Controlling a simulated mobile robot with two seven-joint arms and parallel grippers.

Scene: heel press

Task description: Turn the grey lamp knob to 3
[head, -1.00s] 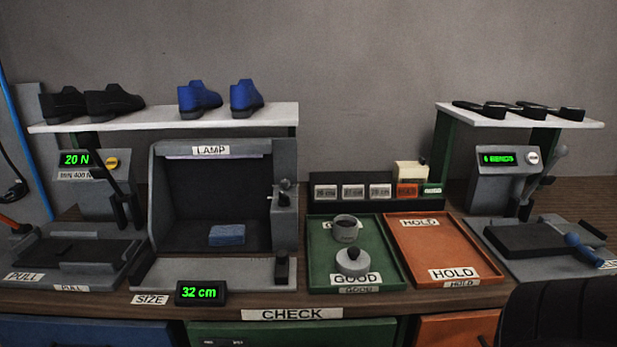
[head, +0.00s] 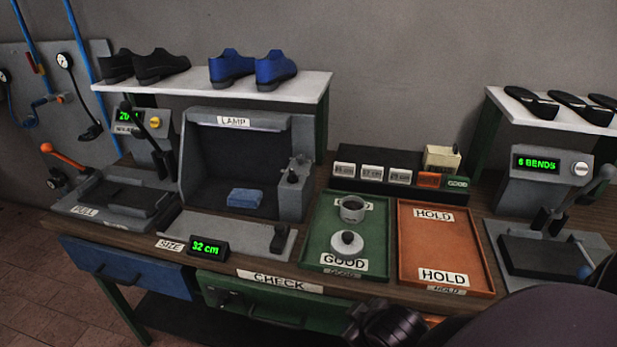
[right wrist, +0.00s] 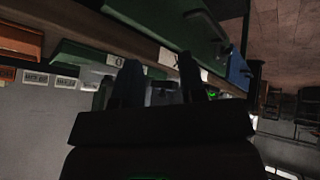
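The lamp booth (head: 236,115) is a dark grey box labelled LAMP on the bench. A small dark knob (head: 292,177) sits on the grey post at its right side; its setting is too small to read. The lamp looks unlit. My right gripper shows in the right wrist view (right wrist: 160,72) with its two dark fingers apart and nothing visible between them. It is in front of the bench, away from the knob. My left gripper is not in view.
A blue sponge (head: 245,198) lies in the booth. A size gauge (head: 208,248) reads 32 cm.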

